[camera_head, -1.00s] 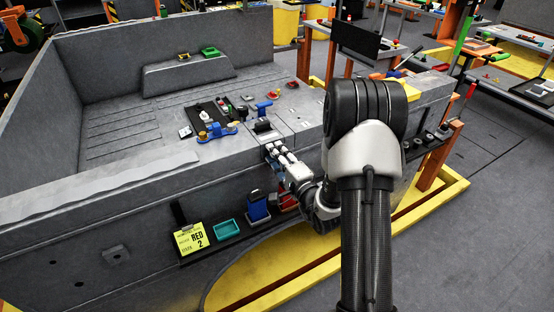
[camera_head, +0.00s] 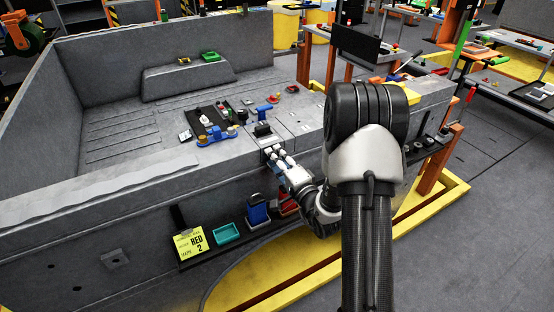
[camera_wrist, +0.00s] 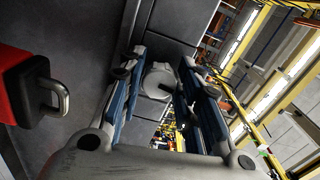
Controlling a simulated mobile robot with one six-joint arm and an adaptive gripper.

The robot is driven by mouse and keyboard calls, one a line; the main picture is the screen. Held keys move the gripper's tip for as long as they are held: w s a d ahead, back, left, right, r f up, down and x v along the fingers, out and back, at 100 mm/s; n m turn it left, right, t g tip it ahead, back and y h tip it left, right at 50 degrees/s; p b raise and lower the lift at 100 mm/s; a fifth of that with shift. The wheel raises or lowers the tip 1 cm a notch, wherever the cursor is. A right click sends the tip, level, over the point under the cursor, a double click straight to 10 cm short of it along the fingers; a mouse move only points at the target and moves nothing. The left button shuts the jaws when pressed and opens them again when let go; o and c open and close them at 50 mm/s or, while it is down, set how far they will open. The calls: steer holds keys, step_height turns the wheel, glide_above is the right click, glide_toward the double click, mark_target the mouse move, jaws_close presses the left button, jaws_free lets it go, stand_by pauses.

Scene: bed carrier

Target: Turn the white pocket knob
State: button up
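A thin gap shows on the left; on the right I cannot tell touching from apart. In the head view my gripper (camera_head: 276,154) is at the upper edge of the grey bed's near wall. It hides whatever lies directly behind it. Another white knob-like part (camera_head: 205,119) stands on a dark tray on the bed.
A red block with a metal loop (camera_wrist: 40,90) is left of my gripper in the wrist view. A blue holder (camera_head: 257,211), a teal tray (camera_head: 226,233) and a yellow RED 2 sign (camera_head: 190,243) line the ledge below. A blue T-handle (camera_head: 264,110) is behind the gripper.

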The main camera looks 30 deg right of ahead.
steer(key=o, duration=0.3)
steer(key=shift+o, duration=0.2)
steer(key=s, duration=1.2)
steer(key=shift+d, duration=0.2)
